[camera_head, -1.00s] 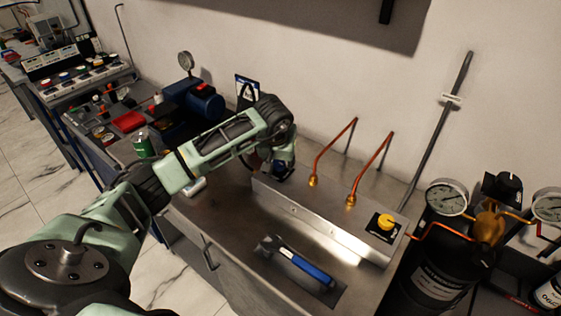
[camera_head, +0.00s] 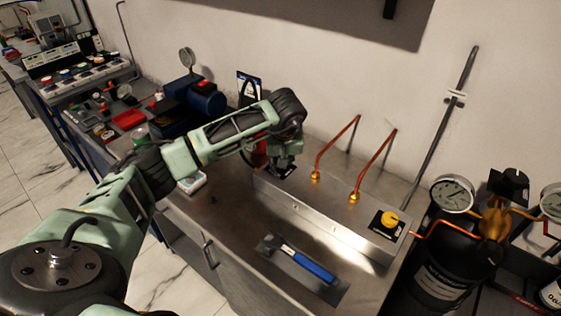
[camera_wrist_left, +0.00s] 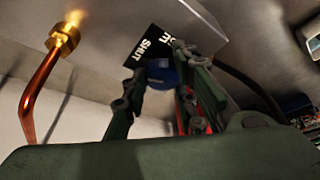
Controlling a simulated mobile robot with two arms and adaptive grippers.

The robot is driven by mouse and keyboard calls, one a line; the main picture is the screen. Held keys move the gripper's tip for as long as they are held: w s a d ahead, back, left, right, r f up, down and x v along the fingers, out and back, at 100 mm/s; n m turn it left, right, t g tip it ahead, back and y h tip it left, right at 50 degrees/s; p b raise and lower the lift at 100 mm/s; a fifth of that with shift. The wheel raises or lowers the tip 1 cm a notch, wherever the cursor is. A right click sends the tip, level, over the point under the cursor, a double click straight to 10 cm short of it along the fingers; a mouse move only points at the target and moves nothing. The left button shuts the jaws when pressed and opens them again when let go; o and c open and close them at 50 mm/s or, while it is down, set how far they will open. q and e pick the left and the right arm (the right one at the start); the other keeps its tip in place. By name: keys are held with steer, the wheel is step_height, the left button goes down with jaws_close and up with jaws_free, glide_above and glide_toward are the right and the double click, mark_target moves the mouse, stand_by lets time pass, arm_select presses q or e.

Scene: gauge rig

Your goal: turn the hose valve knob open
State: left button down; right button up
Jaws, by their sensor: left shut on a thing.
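The blue knob (camera_wrist_left: 160,72) sits on a black label plate (camera_wrist_left: 148,45) with white lettering that includes "SHUT". The plate is on the left end of the steel housing (camera_head: 322,222) along the back of the bench. My left gripper (camera_head: 283,163) is over that end in the head view and hides the knob there. In the left wrist view its fingers (camera_wrist_left: 160,80) are on either side of the knob, shut on it. The knob's pointing direction is hard to read. My right gripper is in neither view.
Two copper pipes (camera_head: 321,158) with brass fittings rise just right of my gripper. A yellow knob (camera_head: 390,219) is at the housing's right end. A blue-handled tool (camera_head: 312,266) lies on the steel bench (camera_head: 228,232). Gauges (camera_head: 452,194) stand beyond the right end.

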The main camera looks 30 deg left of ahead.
arm_select(q)
steer(key=n, duration=0.2)
steer(key=n+y+b, duration=0.1)
steer(key=shift+w+d+r+n+g, duration=0.15)
steer(key=shift+w+d+n+g, duration=0.15)
steer(key=shift+w, duration=0.1)
steer(key=n, duration=0.1)
steer(key=n+g+b, duration=0.1)
steer(key=n, duration=0.1)
steer(key=shift+w+r+n, duration=0.1)
steer(key=shift+w+n, duration=0.1)
steer(key=shift+n, duration=0.1)
steer(key=n+g, duration=0.1)
steer(key=n, duration=0.1)
steer(key=n+g, duration=0.1)
steer(key=n, duration=0.1)
steer(key=shift+w+a+y+b, duration=0.2)
steer(key=shift+y+b, duration=0.1)
steer(key=shift+b, duration=0.1)
steer(key=shift+a+r+n+g, duration=0.15)
steer(key=shift+n+g, duration=0.55)
steer(key=shift+n, duration=1.2)
steer(key=shift+a, duration=0.1)
steer(key=c, duration=1.7)
jaws_free()
steer(key=shift+o, duration=0.6)
steer(key=shift+w+f, duration=0.15)
steer(key=shift+f, duration=0.15)
steer(key=shift+r, duration=0.1)
